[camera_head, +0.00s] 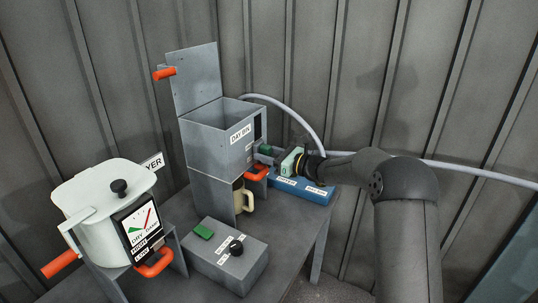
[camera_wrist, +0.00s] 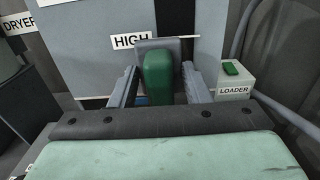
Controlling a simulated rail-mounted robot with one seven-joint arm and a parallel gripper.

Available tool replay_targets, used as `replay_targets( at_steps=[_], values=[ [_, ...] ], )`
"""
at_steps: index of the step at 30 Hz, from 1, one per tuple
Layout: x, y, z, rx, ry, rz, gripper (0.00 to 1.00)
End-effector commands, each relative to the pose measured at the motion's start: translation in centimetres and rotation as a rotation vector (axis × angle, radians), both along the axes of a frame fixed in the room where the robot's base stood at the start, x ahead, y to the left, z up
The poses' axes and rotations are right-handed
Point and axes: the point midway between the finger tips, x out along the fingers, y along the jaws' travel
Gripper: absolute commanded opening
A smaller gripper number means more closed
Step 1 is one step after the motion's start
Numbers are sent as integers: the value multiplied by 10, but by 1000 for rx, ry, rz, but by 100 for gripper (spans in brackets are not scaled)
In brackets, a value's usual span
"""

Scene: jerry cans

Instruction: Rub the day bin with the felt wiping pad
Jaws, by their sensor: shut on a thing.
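The day bin (camera_head: 215,128) is a grey metal box with a label on its front and its lid raised. It stands in the middle of the head view. Its wall with a HIGH label (camera_wrist: 80,65) fills the upper wrist view. My gripper (camera_wrist: 162,92) is shut on the green block of the felt wiping pad (camera_wrist: 158,75). The pad's dark grey part lies beyond the block, close to the bin wall; I cannot tell whether it touches. In the head view my gripper (camera_head: 275,156) is at the bin's right side, and the pad's green block (camera_head: 265,150) shows between it and the bin.
An orange handle (camera_head: 256,173) and beige mug (camera_head: 243,198) are below the bin front. A blue labelled tray (camera_head: 302,190) lies below my gripper. A white dryer (camera_head: 105,205) and grey control box (camera_head: 226,255) stand nearer. A LOADER box (camera_wrist: 234,88) is at right.

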Motion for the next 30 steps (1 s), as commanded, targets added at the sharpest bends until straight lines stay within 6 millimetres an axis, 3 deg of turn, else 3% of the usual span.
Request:
replay_targets(
  at_steps=[13,30],
  values=[
    [5,5,1,1,0,-1,25],
    [39,-13,1,1,0,0,25]
  ],
)
